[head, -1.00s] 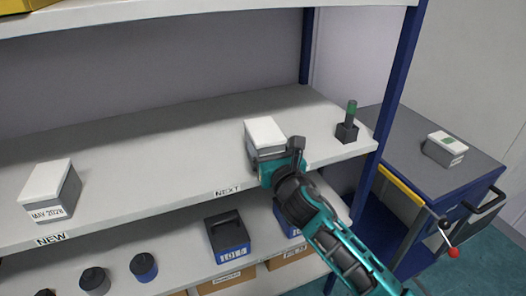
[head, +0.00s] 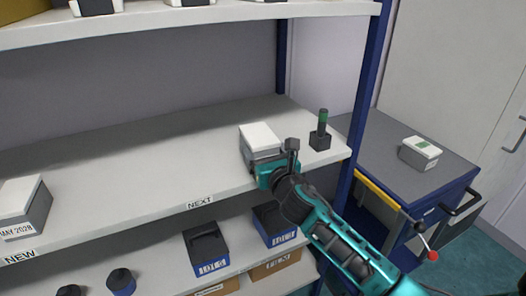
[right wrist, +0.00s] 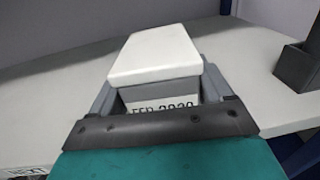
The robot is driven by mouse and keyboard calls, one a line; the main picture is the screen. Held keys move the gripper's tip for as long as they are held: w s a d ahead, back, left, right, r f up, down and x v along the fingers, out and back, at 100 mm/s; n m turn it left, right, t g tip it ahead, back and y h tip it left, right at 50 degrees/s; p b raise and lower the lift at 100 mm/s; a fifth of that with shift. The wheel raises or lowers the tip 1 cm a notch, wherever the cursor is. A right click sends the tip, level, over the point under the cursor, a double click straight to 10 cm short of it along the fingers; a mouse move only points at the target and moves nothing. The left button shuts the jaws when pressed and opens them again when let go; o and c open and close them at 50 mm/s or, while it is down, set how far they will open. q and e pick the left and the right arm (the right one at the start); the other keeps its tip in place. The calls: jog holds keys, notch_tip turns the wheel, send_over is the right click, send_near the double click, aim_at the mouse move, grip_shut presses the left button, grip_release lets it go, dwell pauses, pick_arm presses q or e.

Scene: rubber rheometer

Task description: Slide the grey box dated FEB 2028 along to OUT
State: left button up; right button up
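The grey box with a white lid (head: 260,137) stands upright on the middle shelf, right of the NEXT label (head: 200,203). Its front label, partly hidden, reads like FEB 2028 in the right wrist view (right wrist: 160,106). My right gripper (head: 276,160) is at the front of the box. In the right wrist view its two fingers lie close along the box's left and right sides, shut on it. No OUT label can be seen; my right gripper and arm cover part of the shelf edge. My left gripper is not in view.
A dark holder with a green-topped peg (head: 320,140) stands just right of the box. A MAY 2028 box (head: 24,207) sits at the left by NEW (head: 18,257). A blue shelf post (head: 362,100) and a cabinet (head: 385,155) bearing another box (head: 420,152) are at right.

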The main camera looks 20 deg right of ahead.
jog(key=o, duration=0.4)
jog(key=shift+c, duration=0.2)
jog(key=shift+s, duration=0.15)
jog(key=s, duration=1.2)
jog(key=shift+s+a+b, duration=0.3)
jog(key=shift+a, duration=0.15)
jog(key=s+a+f+m+g+y, duration=0.1)
jog(key=s+a+f+m+g, duration=0.1)
jog(key=s+f+m, duration=0.2)
jog(key=s+a+f+m+g+y, duration=0.1)
jog(key=s+f+m, duration=0.4)
jog(key=f+m, duration=0.6)
jog(key=s+a+f+m+g+y, duration=0.1)
jog(key=s+a+f+m+g, duration=0.3)
jog(key=m, duration=1.3)
notch_tip(320, 180, down, 4)
jog(key=shift+s+f+m, duration=0.1)
jog(key=shift+s+m, duration=0.3)
jog(key=shift+s, duration=0.35)
